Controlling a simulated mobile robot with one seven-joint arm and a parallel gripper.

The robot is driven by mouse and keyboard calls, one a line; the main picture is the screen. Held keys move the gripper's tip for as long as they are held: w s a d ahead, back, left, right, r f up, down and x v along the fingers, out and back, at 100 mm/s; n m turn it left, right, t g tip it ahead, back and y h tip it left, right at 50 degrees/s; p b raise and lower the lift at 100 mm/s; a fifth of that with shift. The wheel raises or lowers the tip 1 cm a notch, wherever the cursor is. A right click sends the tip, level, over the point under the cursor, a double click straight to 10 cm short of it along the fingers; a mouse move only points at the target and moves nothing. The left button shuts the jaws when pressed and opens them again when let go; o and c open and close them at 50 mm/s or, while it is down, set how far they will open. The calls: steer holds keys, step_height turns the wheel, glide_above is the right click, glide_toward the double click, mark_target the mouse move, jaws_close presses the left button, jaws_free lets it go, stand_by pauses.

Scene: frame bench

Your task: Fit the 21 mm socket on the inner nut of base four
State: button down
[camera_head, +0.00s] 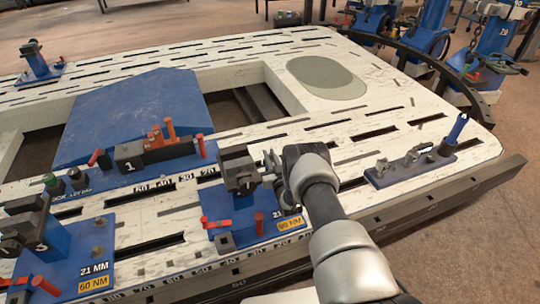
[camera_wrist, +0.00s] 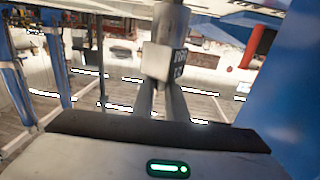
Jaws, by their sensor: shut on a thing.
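My gripper (camera_head: 278,180) is beside the bracket (camera_head: 240,170) of the middle blue base, at its right side. In the wrist view my gripper (camera_wrist: 160,105) is shut on a pale square block with a dark label, its print too blurred to read; a metal cylinder (camera_wrist: 172,18) rises from it. I take this to be the socket piece. The middle base (camera_head: 238,240) has red levers and a yellow "80 NM" plate (camera_head: 290,224); its base number does not show. My gripper and arm hide part of its right side, and I cannot make out the inner nut.
The left front base (camera_head: 125,250) reads 21 MM and 60 NM. Another base with a black block (camera_head: 155,152) marked 1 lies behind. A blue rack (camera_head: 410,172) with several pegs stands at right. The pale frame (camera_head: 370,110) has slots and large openings.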

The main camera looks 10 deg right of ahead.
steer(key=shift+f, duration=0.7)
steer(key=shift+f, duration=0.35)
steer(key=shift+f, duration=0.1)
steer(key=c, duration=1.7)
jaws_free()
steer(key=shift+f, duration=0.1)
steer(key=shift+o, duration=0.2)
steer(key=shift+s, duration=0.1)
steer(key=s+d+p, duration=0.2)
steer(key=s+p, duration=0.3)
steer(key=s, duration=1.2)
